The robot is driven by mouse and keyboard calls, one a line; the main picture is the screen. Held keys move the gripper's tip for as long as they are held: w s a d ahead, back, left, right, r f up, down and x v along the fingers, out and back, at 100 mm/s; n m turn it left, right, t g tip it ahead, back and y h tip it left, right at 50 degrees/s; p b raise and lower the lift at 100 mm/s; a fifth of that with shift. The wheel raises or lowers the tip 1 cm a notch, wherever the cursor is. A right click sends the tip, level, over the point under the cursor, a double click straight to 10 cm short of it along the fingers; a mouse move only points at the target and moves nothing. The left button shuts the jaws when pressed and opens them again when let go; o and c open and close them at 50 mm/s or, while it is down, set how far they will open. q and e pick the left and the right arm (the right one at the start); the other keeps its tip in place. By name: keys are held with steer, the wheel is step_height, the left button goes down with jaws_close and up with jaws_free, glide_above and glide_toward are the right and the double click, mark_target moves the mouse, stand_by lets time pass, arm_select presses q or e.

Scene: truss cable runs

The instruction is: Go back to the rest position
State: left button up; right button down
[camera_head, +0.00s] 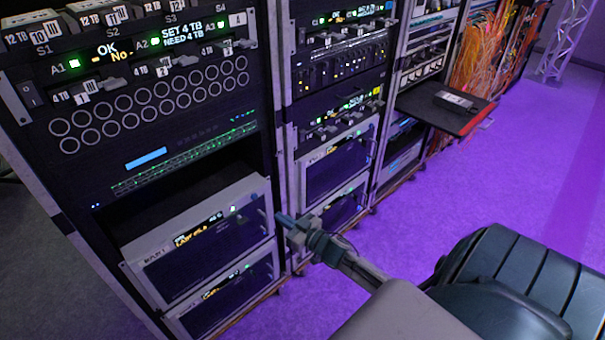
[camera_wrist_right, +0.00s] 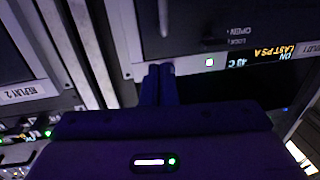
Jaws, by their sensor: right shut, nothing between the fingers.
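My right gripper (camera_head: 283,221) is in front of the racks in the head view, near the gap between the first and second rack. Its fingers are together with nothing between them. In the right wrist view the closed fingertips (camera_wrist_right: 158,70) lie just over the lower edge of a grey unit front (camera_wrist_right: 190,45) with a lit display; I cannot tell whether they touch it. In the head view this looks like the silver unit (camera_head: 205,240) low in the left rack, whose display appears to read "LAST PSA". My left gripper is not in view.
The left rack (camera_head: 150,110) has drive slots, round ports and lit labels. A second rack (camera_head: 335,100) stands beside it. Orange cables (camera_head: 485,50) hang behind. The purple-lit floor (camera_head: 530,160) is open.

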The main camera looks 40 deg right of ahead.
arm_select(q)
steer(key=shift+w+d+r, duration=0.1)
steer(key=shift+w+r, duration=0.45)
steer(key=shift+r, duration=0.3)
arm_select(e)
steer(key=s, duration=0.6)
steer(key=shift+s+f, duration=0.35)
steer(key=shift+s, duration=0.05)
steer(key=shift+d, duration=0.15)
